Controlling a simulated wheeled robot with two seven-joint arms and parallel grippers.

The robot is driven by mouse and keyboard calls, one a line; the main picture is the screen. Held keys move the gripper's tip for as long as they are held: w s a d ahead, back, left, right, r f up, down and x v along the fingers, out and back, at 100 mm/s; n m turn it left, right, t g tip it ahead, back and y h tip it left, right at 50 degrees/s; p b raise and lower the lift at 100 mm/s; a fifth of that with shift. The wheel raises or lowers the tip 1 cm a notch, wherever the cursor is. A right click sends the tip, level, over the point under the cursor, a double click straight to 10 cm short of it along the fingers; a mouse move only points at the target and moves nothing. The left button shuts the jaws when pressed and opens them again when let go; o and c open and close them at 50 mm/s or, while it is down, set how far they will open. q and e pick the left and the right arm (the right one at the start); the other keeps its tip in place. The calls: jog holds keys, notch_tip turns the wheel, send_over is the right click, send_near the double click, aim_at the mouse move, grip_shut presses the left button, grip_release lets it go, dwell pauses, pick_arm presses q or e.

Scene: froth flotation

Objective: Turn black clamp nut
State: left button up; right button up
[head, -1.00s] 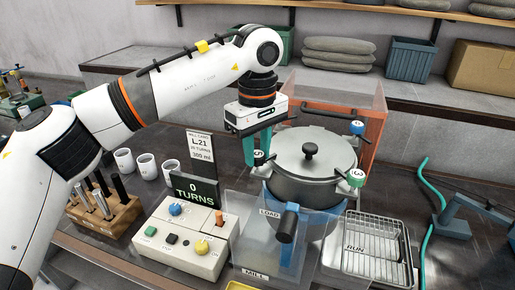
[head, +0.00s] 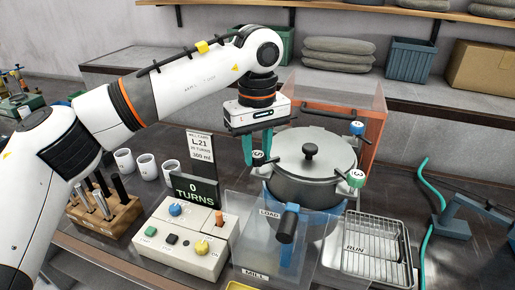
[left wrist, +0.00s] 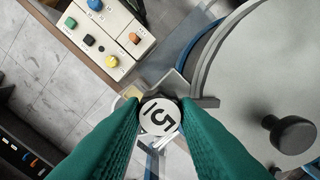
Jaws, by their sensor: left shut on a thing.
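The black clamp nut with a white numbered cap (left wrist: 158,117) sits at the left rim of the grey lidded mill pot (head: 300,188). My left gripper (left wrist: 158,112) points down with its green fingers on both sides of the nut, shut on it. In the head view, the left gripper (head: 258,152) largely hides the nut (head: 258,158). A green clamp nut marked 3 (head: 357,177) is at the pot's right front, and a blue one (head: 357,128) at its right back. The grey lid (head: 312,160) with a black knob lies on the pot. My right gripper is out of view.
A control box (head: 185,240) with coloured buttons stands left of the pot, behind it a display (head: 195,189) reading 0 TURNS. A clear guard with a blue black-gripped handle (head: 288,224) is in front. A wire rack (head: 370,243) is at right.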

aim_at(257, 154)
pick_arm(q)
jog(key=o, duration=1)
jog(key=shift+w, duration=0.1)
jog(key=shift+r, duration=0.25)
notch_tip(257, 154, up, 12)
jog(key=shift+a+f+b, duration=0.1)
jog(key=shift+f+b, duration=0.05)
jog(key=shift+b, duration=0.75)
jog(key=shift+f, duration=0.1)
